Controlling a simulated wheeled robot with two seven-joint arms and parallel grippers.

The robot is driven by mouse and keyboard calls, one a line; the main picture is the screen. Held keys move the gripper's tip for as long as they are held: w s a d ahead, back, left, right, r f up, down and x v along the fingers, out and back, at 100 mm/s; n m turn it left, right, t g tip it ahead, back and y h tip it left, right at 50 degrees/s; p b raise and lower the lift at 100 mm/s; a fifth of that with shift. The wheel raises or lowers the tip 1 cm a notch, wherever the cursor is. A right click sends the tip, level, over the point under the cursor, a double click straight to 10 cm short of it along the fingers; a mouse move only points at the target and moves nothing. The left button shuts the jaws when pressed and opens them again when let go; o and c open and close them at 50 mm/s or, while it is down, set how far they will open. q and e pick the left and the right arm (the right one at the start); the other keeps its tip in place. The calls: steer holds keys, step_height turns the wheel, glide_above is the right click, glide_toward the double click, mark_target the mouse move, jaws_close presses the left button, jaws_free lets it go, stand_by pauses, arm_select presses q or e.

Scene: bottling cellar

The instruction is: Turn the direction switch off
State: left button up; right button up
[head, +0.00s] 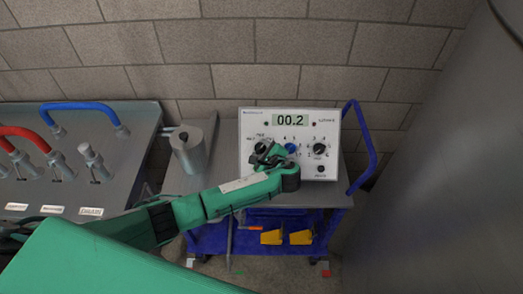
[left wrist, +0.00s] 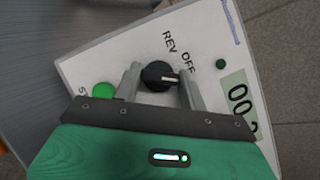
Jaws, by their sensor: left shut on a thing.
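The direction switch is a black round knob (left wrist: 157,76) with a white pointer mark, on the white front panel of a control box (head: 328,128). In the left wrist view, REV and OFF are printed around it. The pointer faces right in that view, a little below the OFF label. Any label beyond it is hidden by a finger. My left gripper (left wrist: 160,68) has a finger on each side of the knob and is shut on it. In the head view, my left gripper (head: 266,156) covers the lower left of the panel. My right gripper is not in view.
The box's display (head: 290,120) reads 00.2. A blue knob (head: 291,148) and another black knob (head: 320,149) sit close to the right of my gripper. A grey cylinder (head: 190,150) stands left on the blue cart. A bench with hoses (head: 85,107) and levers is at far left.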

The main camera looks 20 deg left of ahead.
arm_select(q)
steer(key=n+g, duration=0.2)
steer(key=n, duration=0.3)
steer(key=shift+p, duration=0.3)
steer(key=shift+n+g, duration=0.6)
steer(key=shift+n, duration=0.2)
steer(key=shift+h, duration=0.3)
steer(key=o, duration=1)
steer(key=shift+w+r, duration=0.1)
steer(key=shift+d, duration=0.1)
